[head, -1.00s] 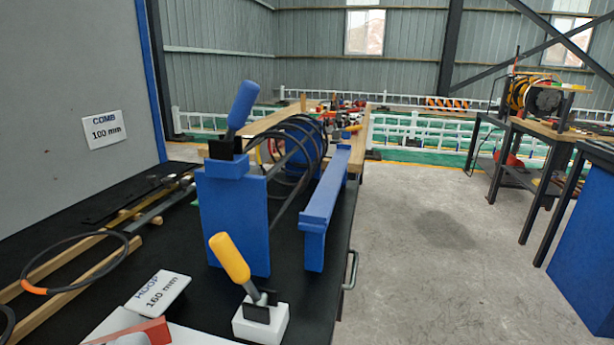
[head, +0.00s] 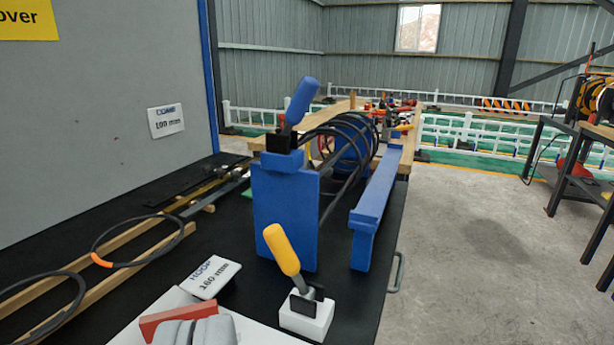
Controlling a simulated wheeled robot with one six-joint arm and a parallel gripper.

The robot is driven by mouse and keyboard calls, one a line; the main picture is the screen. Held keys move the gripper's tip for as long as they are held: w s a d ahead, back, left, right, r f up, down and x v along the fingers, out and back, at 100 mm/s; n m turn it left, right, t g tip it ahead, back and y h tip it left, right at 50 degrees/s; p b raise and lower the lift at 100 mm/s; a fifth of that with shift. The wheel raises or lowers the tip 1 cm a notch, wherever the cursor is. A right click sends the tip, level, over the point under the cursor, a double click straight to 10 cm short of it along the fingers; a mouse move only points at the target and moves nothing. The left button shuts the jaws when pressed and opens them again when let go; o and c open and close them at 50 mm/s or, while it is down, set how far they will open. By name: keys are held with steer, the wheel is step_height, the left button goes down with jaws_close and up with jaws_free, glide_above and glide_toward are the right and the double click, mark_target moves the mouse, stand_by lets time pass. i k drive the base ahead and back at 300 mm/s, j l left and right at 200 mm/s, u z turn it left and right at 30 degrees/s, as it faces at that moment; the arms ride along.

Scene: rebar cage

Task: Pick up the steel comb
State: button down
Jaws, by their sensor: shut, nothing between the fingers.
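The steel comb cannot be told apart for certain. Several long, thin bars lie at the left back of the black bench: a dark flat strip (head: 178,188), a yellow bar (head: 203,190) and a grey steel-looking bar (head: 222,194). They lie close together, and no teeth can be made out at this distance. A "COMB 100 mm" sign (head: 166,121) is on the grey panel above them.
A blue stand (head: 285,220) with a blue-handled clamp holds dark hoops and bars mid-bench. A blue rail (head: 377,200) stands to its right. A yellow-handled clamp (head: 282,250) is in front. Loose hoops (head: 140,218) lie on wooden strips. Open floor (head: 480,270) lies right.

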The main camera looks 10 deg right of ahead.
mark_target(187, 214)
steer(key=i+l+z, duration=0.35)
steer(key=i+l, duration=0.25)
steer(key=i+l+u, duration=0.2)
steer(key=i+l, duration=0.25)
steer(key=i+l+u, duration=0.65)
steer(key=u, duration=0.15)
